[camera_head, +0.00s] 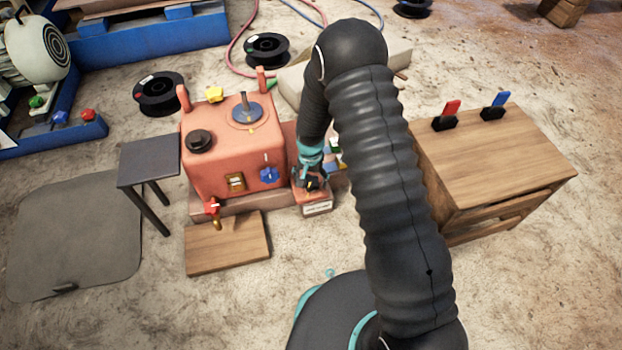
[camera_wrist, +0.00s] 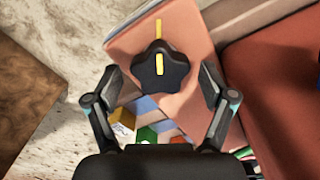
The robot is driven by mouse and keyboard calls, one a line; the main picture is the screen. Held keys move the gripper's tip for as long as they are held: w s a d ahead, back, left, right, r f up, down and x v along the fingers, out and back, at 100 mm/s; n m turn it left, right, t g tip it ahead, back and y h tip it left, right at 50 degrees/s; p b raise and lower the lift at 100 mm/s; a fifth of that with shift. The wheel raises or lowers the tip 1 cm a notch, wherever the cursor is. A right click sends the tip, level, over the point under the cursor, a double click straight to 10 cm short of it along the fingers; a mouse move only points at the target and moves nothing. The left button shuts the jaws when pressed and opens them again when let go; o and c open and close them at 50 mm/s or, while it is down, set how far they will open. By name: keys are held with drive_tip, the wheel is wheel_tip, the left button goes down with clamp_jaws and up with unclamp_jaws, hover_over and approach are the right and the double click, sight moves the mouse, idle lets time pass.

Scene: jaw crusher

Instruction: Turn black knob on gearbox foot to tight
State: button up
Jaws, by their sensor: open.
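The black knob (camera_wrist: 160,70) is a lobed star knob with a yellow pointer line, on the salmon-coloured gearbox foot (camera_wrist: 190,25). In the wrist view its pointer lines up with a yellow mark on the foot's surface. My gripper (camera_wrist: 160,93) is open, with one finger on each side of the knob and a visible gap to it. In the head view my gripper (camera_head: 313,183) is low at the right side of the red gearbox (camera_head: 225,165), over the foot (camera_head: 312,203); there it largely hides the knob.
A wooden board (camera_head: 228,243) lies in front. A wooden table (camera_head: 495,160) stands at right. Small coloured blocks (camera_wrist: 147,135) lie beside the foot.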

sight(311, 181)
wheel_tip(311, 181, up, 12)
idle(0.6)
idle(0.5)
drive_tip(key=s+d+r+n+t+p, duration=0.1)
drive_tip(key=s+d+r+t+p, duration=0.1)
drive_tip(key=s+d+r, duration=0.3)
drive_tip(key=s+d+r+n+t+p, duration=0.1)
drive_tip(key=s+d+r, duration=0.5)
drive_tip(key=s+r, duration=0.7)
drive_tip(key=s+d+r+t+p, duration=0.2)
drive_tip(key=s+r, duration=0.7)
drive_tip(key=r, duration=1.2)
drive_tip(key=shift+s+d+n+t+p, duration=0.35)
drive_tip(key=shift+d+p, duration=0.7)
drive_tip(key=shift+d, duration=0.7)
